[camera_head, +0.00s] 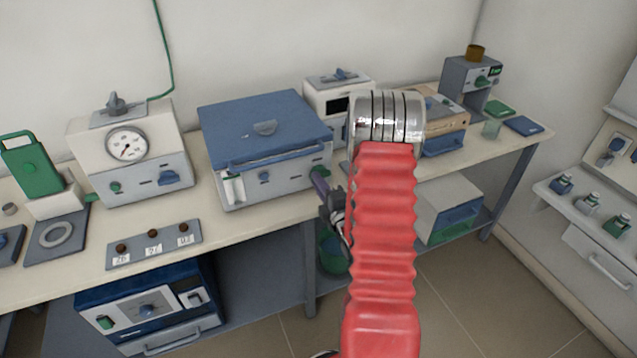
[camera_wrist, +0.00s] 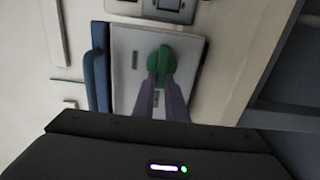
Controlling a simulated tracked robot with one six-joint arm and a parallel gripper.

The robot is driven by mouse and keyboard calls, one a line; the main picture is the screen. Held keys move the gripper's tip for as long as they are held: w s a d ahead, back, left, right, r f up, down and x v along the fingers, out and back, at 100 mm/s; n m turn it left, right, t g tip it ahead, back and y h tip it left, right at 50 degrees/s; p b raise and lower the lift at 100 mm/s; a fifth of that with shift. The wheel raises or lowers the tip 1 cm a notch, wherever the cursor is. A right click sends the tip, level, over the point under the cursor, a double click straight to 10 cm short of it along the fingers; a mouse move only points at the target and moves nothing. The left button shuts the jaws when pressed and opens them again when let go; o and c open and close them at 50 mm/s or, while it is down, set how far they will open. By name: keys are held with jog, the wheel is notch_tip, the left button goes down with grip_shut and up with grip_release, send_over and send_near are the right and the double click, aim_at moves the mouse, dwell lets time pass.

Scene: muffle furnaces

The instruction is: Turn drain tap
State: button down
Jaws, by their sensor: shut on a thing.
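The drain tap is a green knob (camera_wrist: 160,57) on the pale side panel of a box with a blue lid; it stands near the middle of the wrist view. In the head view a small green part of the tap (camera_head: 317,172) shows at the right side of that blue-lidded box (camera_head: 265,125). My gripper (camera_wrist: 161,84) is shut on the tap, its purple fingers on either side of the knob and partly hiding it. In the head view my gripper (camera_head: 317,180) reaches the box from the right; my red arm covers the area beside it.
A gauge unit (camera_head: 145,160) stands left of the box, and a white device (camera_head: 338,97) stands behind it on the right. A labelled strip with brown knobs (camera_head: 154,246) lies at the bench's front. A green bucket (camera_head: 333,256) stands under the bench near my arm.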

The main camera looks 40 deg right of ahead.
jog(key=shift+a+f, duration=0.25)
jog(key=c, duration=2.1)
grip_release()
jog(key=o, duration=0.3)
jog(key=shift+d+r, duration=0.1)
jog(key=shift+d, duration=0.05)
jog(key=v, duration=1.3)
jog(key=shift+s, duration=0.4)
